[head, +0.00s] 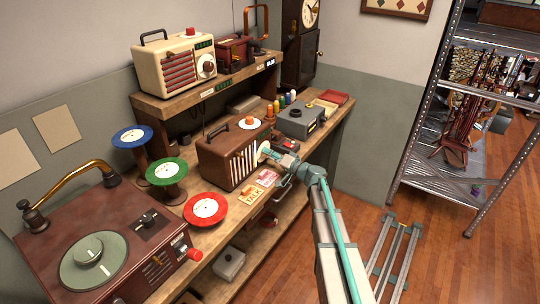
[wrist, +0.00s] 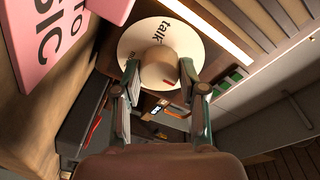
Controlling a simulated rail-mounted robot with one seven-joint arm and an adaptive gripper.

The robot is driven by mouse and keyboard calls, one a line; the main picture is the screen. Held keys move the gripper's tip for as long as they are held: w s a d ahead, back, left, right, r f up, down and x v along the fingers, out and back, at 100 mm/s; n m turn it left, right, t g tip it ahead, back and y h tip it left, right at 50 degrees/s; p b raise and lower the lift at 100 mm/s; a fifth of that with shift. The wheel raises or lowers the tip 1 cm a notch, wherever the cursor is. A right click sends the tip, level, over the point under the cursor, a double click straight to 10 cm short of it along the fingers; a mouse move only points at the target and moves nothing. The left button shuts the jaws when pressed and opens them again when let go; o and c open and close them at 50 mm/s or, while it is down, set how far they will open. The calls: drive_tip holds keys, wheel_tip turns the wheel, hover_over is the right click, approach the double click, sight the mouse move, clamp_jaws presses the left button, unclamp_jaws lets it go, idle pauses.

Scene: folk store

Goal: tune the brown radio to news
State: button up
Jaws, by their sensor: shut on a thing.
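The brown radio (head: 225,160) stands on the bench, with light vertical slats on its front and a red-and-white knob on top. Its round cream dial (head: 263,148) is on the front at the right. In the wrist view the dial (wrist: 128,45) carries the word "talk" and part of another word, mostly hidden. A tan knob (wrist: 158,66) with a red mark sits at its centre. My gripper (head: 270,153) is at the dial. In the wrist view its two fingers (wrist: 160,72) are shut on the knob from both sides. I cannot read "news" on the dial.
A cream radio (head: 175,70) stands on the shelf above. A grey device (head: 302,121) is to the right. A "TALK" card (head: 250,196) and a pink card (head: 267,177) lie in front. Red, green and blue reels and a turntable (head: 100,245) fill the left.

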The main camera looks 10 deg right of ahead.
drive_tip(key=shift+f+m+b, duration=0.1)
drive_tip(key=shift+m+b, duration=0.2)
drive_tip(key=shift+b, duration=0.2)
drive_tip(key=shift+c, duration=0.2)
drive_tip(key=shift+m+b, duration=0.6)
drive_tip(key=shift+b, duration=0.05)
drive_tip(key=m+b, duration=0.2)
drive_tip(key=m, duration=0.1)
drive_tip(key=shift+g, duration=0.3)
drive_tip(key=m, duration=0.2)
drive_tip(key=shift+m, duration=0.4)
drive_tip(key=shift+w+d+m+g, duration=0.1)
drive_tip(key=shift+m+g, duration=0.3)
drive_tip(key=shift+m, duration=1.4)
drive_tip(key=o, duration=1.1)
drive_tip(key=shift+o, duration=0.2)
